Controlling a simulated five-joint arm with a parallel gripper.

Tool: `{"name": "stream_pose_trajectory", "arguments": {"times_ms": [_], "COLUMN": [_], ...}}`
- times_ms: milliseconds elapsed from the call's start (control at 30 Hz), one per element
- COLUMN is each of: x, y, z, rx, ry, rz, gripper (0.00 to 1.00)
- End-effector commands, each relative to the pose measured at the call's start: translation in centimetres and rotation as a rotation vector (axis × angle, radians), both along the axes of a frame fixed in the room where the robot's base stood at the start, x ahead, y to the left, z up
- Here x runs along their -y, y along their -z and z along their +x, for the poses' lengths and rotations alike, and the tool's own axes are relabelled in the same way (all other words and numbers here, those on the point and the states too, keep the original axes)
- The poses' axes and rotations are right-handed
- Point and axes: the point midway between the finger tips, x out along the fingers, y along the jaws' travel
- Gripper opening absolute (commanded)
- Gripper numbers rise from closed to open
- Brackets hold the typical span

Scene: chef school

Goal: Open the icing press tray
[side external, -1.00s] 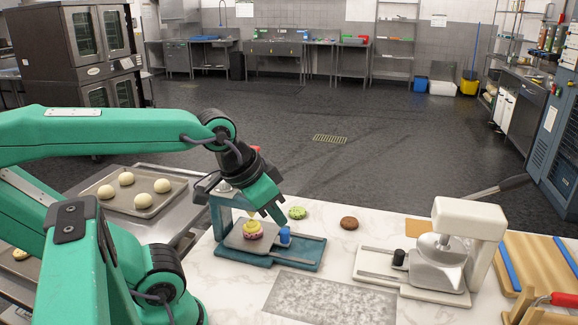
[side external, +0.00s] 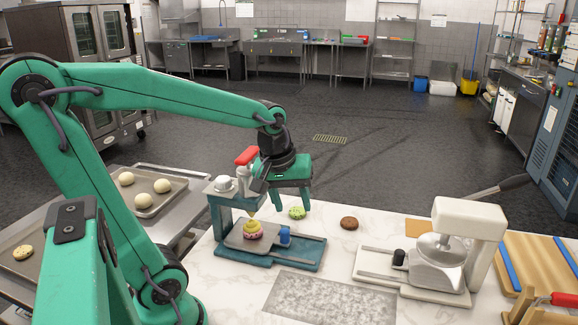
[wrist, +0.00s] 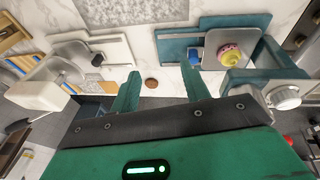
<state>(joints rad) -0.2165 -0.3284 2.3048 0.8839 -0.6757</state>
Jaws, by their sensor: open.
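The teal icing press (side external: 305,255) stands on the marble counter, with a white knob on top. Its grey tray (side external: 236,240) holds a pink and yellow iced cake (side external: 252,231) below the nozzle. The blue knob (side external: 284,237) is at the tray's right end, with bare teal base to its right. My gripper (side external: 288,207) is open and empty, pointing down above and behind the blue knob, not touching it. In the wrist view, the open fingers (wrist: 160,77) are apart from the blue knob (wrist: 193,55), which shows just beyond the right finger; the grey tray (wrist: 211,43) is also visible.
A white press (side external: 480,222) stands right on the counter. A speckled grey mat (side external: 330,296) lies in front. A baking tray (side external: 170,200) with dough balls is at the left.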

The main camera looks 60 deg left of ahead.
Motion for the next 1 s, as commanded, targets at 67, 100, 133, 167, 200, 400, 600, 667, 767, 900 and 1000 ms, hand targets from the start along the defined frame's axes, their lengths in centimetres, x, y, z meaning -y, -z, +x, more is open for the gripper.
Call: {"name": "stream_pose_trajectory", "arguments": {"times_ms": [67, 100, 133, 167, 200, 400, 600, 667, 767, 900, 1000], "x": [-1.3, -1.9, -2.3, -2.8, -3.5, -6.8, -10.0, -10.7, -11.6, -12.2, -12.3], "y": [0.9, 1.3, 1.7, 2.0, 2.5, 5.3, 8.3, 9.0, 10.0, 10.6, 10.7], "z": [0.9, 1.3, 1.5, 1.8, 2.1, 3.6, 4.3, 4.5, 4.5, 4.6, 4.6], "rx": [-0.029, -0.040, -0.048, -0.057, -0.068, -0.124, -0.173, -0.184, -0.196, -0.204, -0.205], "ry": [-0.123, -0.187, -0.234, -0.281, -0.345, -0.663, -0.966, -1.036, -1.124, -1.186, -1.197], "rz": [-0.032, -0.047, -0.058, -0.068, -0.082, -0.144, -0.191, -0.199, -0.211, -0.217, -0.218], "gripper": [0.46, 0.46, 0.46, 0.46, 0.46, 0.46, 0.46, 0.46, 0.46, 0.46, 0.46]}}
